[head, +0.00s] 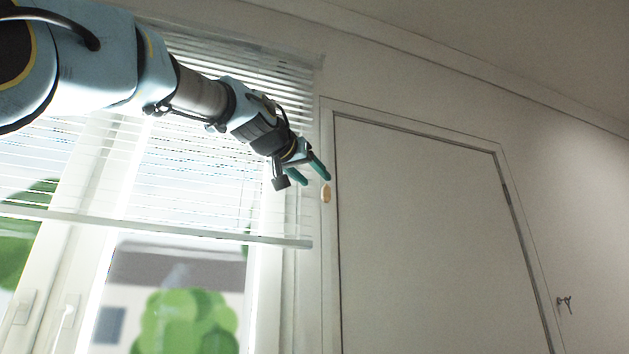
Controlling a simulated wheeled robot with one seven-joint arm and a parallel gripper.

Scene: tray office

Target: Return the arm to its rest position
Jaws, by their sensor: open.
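My arm reaches in from the upper left of the head view, stretched out to the right and slightly down. My gripper (312,180) is at its end, with two green fingers spread apart and nothing visible between them. In the picture it lies in front of the right edge of the window blind, just left of the door frame. How far it is from the wall I cannot tell.
A white blind (200,165) hangs half down over a bright window (185,290) on the left. A closed pale door (430,230) fills the middle right. A small round tan fitting (326,194) is beside the door frame. A small hook (564,303) is on the right wall.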

